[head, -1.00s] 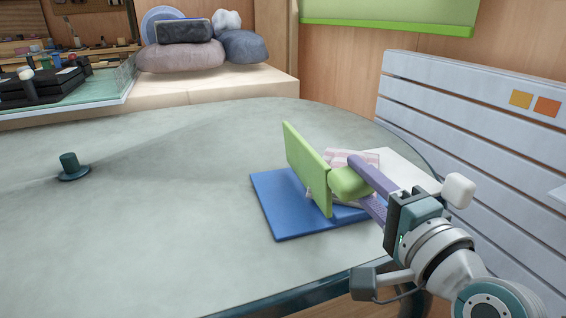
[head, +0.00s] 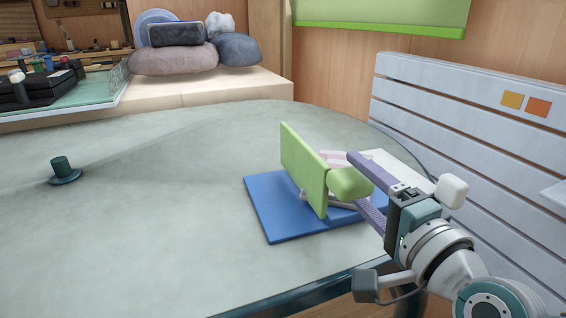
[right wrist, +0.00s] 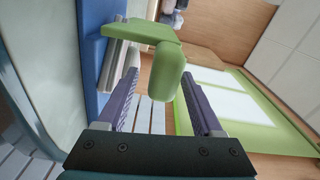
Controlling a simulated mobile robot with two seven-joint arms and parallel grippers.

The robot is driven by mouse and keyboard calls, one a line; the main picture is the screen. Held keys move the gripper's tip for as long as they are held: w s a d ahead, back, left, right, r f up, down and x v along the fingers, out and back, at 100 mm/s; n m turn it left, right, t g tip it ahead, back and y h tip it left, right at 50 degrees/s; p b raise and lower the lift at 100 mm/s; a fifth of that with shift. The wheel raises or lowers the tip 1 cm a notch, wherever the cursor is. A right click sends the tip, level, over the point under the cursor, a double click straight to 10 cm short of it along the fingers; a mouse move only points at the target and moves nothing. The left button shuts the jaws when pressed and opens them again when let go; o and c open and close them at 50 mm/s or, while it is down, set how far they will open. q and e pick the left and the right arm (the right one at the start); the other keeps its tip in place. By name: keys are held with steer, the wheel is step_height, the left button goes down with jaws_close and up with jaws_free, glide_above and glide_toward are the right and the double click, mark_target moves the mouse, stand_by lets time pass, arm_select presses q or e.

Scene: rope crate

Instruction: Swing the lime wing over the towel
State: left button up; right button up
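The lime wing (head: 303,170) is a flat green panel standing upright on a blue board (head: 285,225) on the table, with a rounded lime grip (head: 350,184) on its right face. A pink-and-white striped cloth, apparently the towel (head: 334,158), lies behind the wing, mostly hidden. My right gripper (head: 356,181) is open, its purple fingers on either side of the grip. In the right wrist view the grip (right wrist: 169,75) sits between the fingers, nearer the right one, with a gap at the left. My left gripper is not in view.
A dark teal peg (head: 63,170) stands on the left of the round table (head: 170,230). A slatted white panel (head: 470,135) rises at the right. Stacked cushions (head: 175,58) rest on a ledge behind. The table's left and middle are mostly clear.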

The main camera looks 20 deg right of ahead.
steer(key=shift+a, duration=0.1)
steer(key=s+p, duration=0.1)
steer(key=s, duration=0.9)
